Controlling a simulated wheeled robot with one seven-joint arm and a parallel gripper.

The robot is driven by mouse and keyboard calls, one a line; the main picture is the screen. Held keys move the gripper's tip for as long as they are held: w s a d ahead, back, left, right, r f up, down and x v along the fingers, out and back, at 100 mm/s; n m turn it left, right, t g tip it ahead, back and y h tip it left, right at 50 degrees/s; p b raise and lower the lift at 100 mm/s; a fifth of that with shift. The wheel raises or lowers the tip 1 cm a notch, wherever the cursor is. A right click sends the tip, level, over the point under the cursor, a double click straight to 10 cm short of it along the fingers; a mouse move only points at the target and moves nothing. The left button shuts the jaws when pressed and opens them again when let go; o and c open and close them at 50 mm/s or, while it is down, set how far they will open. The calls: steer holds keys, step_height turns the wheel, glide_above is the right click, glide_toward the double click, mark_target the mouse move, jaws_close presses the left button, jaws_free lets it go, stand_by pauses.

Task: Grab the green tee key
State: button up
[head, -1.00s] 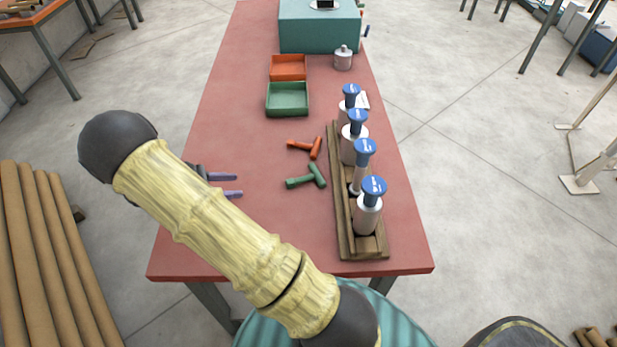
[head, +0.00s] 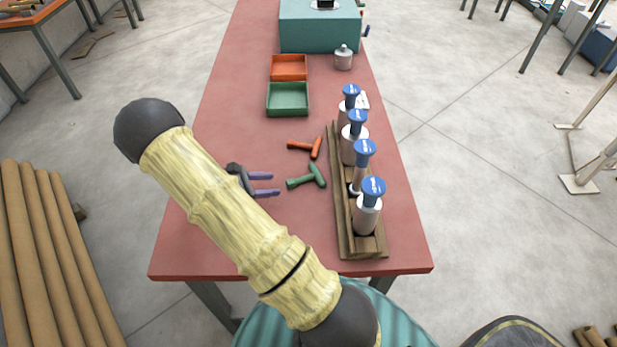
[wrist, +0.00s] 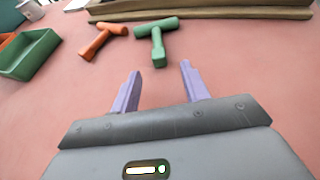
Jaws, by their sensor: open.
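The green tee key (head: 308,177) lies on the red tabletop, its crossbar toward the wooden rack and its stem pointing left. It also shows in the wrist view (wrist: 157,39), just beyond the fingertips with the stem end pointing toward my gripper. My gripper (head: 277,184) is open and empty, its two purple fingers pointing right at the key's stem with a small gap. In the wrist view my gripper (wrist: 157,70) has its fingers apart, with the stem end lined up between them. My arm hides part of the gripper in the head view.
An orange tee key (head: 306,147) lies close behind the green one. A wooden rack (head: 343,215) holding several blue-topped cylinders stands to the right. Green (head: 288,112) and orange (head: 289,77) trays sit farther back. The front left tabletop is clear.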

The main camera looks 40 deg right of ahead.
mark_target(289, 182)
steer(key=x, duration=0.5)
steer(key=shift+w+d+p, duration=0.1)
steer(key=shift+p, duration=0.25)
steer(key=c, duration=0.6)
jaws_close()
steer(key=shift+r, duration=0.3)
step_height(289, 182, up, 9)
